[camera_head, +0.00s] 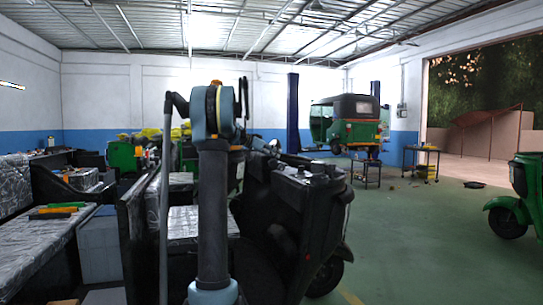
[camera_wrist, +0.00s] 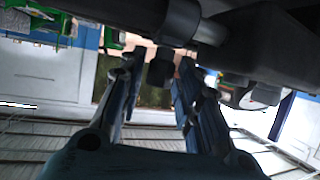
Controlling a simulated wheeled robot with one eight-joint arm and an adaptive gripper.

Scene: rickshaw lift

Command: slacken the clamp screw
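In the wrist view, which is upside down, my gripper (camera_wrist: 162,62) has its two fingers spread, with background showing between them. A small dark knob-like end (camera_wrist: 160,72), which looks like the clamp screw, sits between the fingertips with gaps on both sides. It hangs by a thick dark cylinder (camera_wrist: 181,22), seemingly the clamp, and a pale metal rod (camera_wrist: 208,54) runs beside it. In the head view my arm hides the gripper and screw. A dark three-wheeler body (camera_head: 312,215) stands just right of my arm.
A bench with silvery wrapping (camera_head: 40,245) and a grey box (camera_head: 100,243) stand at the left. A green rickshaw (camera_head: 355,130) is raised at the back, near a small cart (camera_head: 421,163). Another green vehicle (camera_head: 525,195) stands at the right. The green floor between is mostly clear.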

